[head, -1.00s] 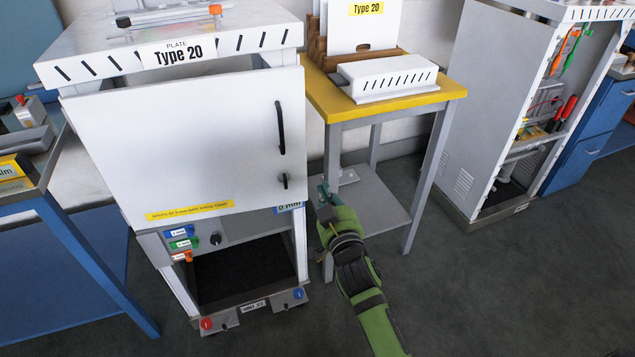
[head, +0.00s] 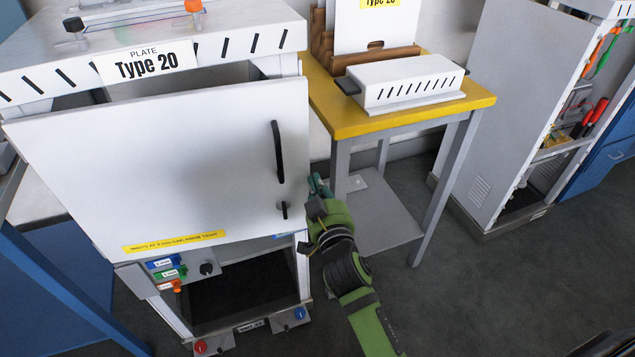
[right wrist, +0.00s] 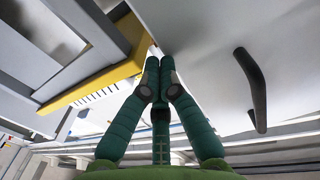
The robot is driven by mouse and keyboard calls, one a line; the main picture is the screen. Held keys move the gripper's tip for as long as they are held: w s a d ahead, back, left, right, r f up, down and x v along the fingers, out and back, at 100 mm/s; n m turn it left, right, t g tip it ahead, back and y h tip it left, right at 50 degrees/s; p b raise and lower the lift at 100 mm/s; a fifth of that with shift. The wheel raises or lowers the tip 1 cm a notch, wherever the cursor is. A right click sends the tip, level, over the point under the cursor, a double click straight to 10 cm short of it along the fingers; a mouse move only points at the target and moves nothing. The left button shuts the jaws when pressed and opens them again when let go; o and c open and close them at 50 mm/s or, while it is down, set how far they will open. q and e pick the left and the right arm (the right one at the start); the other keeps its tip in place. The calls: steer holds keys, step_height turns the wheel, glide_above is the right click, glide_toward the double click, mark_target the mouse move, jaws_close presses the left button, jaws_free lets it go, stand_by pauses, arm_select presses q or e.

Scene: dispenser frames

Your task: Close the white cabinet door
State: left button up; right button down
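The white cabinet door (head: 180,165) stands ajar on the cabinet (head: 225,50) labelled Type 20. A dark gap shows behind its top edge. Its black bar handle (head: 278,152) and a small black latch (head: 284,209) are near its right edge. My right gripper (head: 316,184) is just right of that edge, at latch height. In the right wrist view the fingers (right wrist: 159,63) are together and empty, beside the door's white panel (right wrist: 205,45), with the handle (right wrist: 252,90) to their right. I cannot tell whether they touch the door. My left gripper is out of view.
A yellow-topped table (head: 400,115) with a white slotted box (head: 405,80) stands close right of my right gripper. A grey open cabinet (head: 495,100) with tools is farther right. A blue-framed table (head: 60,275) is at the left.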

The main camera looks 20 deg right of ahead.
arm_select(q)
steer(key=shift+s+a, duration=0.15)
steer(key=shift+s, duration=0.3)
arm_select(e)
steer(key=shift+r, duration=0.1)
